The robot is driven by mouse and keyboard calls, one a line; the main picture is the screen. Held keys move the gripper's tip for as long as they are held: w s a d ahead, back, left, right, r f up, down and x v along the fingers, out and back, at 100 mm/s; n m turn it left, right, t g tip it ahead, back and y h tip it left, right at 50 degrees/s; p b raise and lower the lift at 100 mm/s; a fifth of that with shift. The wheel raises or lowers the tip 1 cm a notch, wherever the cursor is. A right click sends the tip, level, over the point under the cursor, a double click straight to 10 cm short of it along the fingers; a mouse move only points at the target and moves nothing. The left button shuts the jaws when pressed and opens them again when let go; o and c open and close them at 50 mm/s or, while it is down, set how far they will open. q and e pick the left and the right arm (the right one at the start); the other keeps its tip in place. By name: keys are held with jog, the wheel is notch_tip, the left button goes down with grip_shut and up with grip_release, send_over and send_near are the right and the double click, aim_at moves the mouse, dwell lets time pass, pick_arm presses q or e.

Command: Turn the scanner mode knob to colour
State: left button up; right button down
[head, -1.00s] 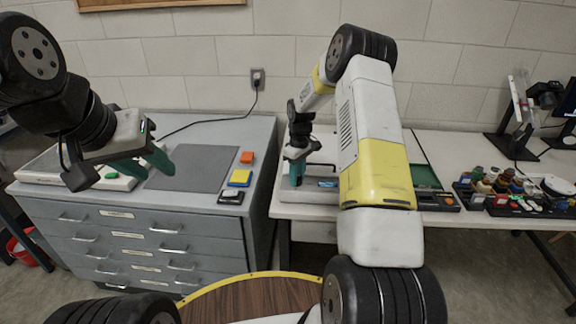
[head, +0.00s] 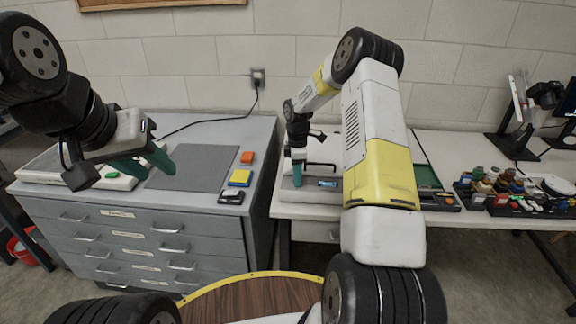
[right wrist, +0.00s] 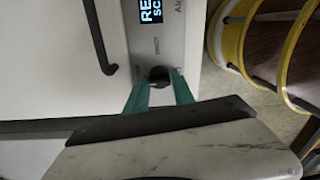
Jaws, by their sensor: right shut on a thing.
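The scanner (head: 332,196) is a grey flatbed unit on the white table, with a small lit blue display (head: 327,184) on its front strip. The display also shows in the right wrist view (right wrist: 150,10), partly cut off. The dark mode knob (right wrist: 158,75) sits on that strip, between the green fingertips of my right gripper (right wrist: 159,84). My right gripper is shut on the knob; the knob's pointer setting cannot be read. In the head view my right gripper (head: 298,178) points down at the scanner. My left gripper (head: 150,166) is open and empty above the grey drawer cabinet.
A black handle (right wrist: 98,38) rises from the scanner beside the strip. The grey cabinet (head: 262,150) holds a dark mat (head: 195,166) and small coloured blocks (head: 240,177). Bottles (head: 495,180) and trays stand on the table at the right.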

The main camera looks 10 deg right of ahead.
jog(key=shift+w+d, duration=0.1)
dwell(0.5)
jog(key=c, duration=1.4)
grip_release()
jog(key=shift+w+r, duration=0.2)
jog(key=shift+r, duration=3.75)
